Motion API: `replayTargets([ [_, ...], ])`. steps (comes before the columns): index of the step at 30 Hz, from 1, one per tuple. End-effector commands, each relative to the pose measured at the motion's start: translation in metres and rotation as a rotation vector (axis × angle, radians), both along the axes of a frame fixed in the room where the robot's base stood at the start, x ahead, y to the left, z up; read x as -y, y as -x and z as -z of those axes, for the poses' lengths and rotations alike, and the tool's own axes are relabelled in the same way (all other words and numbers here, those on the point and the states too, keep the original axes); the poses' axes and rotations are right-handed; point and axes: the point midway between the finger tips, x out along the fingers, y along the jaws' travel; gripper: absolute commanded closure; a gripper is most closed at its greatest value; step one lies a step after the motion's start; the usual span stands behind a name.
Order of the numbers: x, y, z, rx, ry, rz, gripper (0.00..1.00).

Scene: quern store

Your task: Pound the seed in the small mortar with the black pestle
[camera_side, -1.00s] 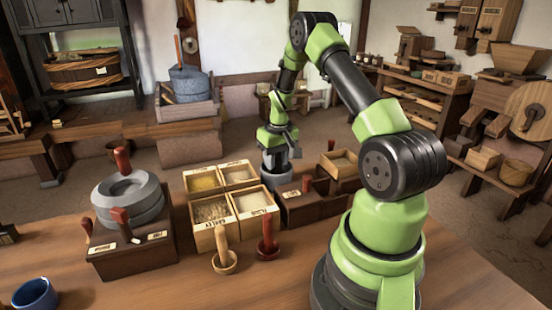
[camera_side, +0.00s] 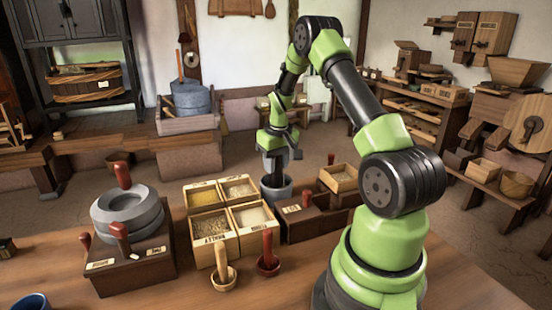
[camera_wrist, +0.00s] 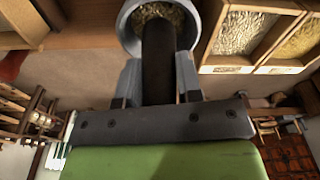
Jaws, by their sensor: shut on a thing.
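The small grey mortar (camera_side: 288,191) stands on the table beside the grain boxes. It also shows at the top of the wrist view (camera_wrist: 127,27), with seed (camera_wrist: 160,12) in its bowl. My gripper (camera_side: 277,157) is above the mortar, shut on the black pestle (camera_side: 276,174). In the wrist view, my gripper (camera_wrist: 158,78) holds the pestle (camera_wrist: 158,55) between its two fingers. The pestle is about upright, and its lower part reaches into or over the mortar's mouth. Whether its tip touches the seed is hidden.
Wooden grain boxes (camera_side: 232,235) stand left of the mortar, and a dark wooden tray (camera_side: 300,226) stands right. A stone quern (camera_side: 127,212) is further left.

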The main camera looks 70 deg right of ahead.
Motion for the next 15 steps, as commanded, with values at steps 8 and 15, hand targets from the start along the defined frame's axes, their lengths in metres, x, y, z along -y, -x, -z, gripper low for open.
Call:
replayTargets([
  [8, 0.000, 0.000, 0.026, 0.000, -0.002, 0.002, 0.91],
  [15, 0.000, 0.000, 0.028, 0.000, 0.000, 0.001, 0.91],
])
